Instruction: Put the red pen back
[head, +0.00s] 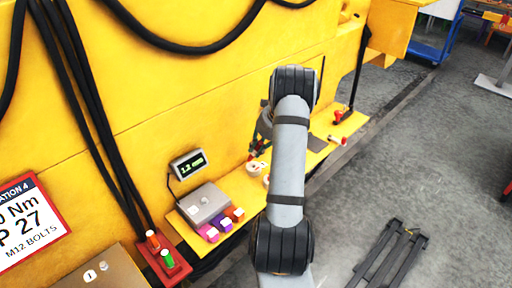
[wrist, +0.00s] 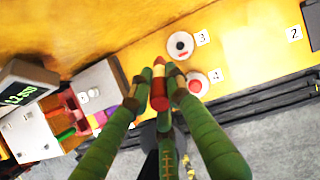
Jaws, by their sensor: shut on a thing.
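My gripper (wrist: 160,85) has long green fingers and is shut on the red pen (wrist: 160,98), which sits between the fingertips. A yellowish part shows at the pen's far end. In the head view my gripper (head: 257,148) is partly hidden behind my grey arm, over the yellow ledge.
The yellow ledge (wrist: 240,65) carries round white pieces beside labels 3 and 4; one piece (wrist: 180,45) lies by label 3, another (wrist: 197,84) by label 4. A grey box (head: 203,204) with coloured blocks and a small display (head: 188,164) stand left of my gripper. Black cables hang above.

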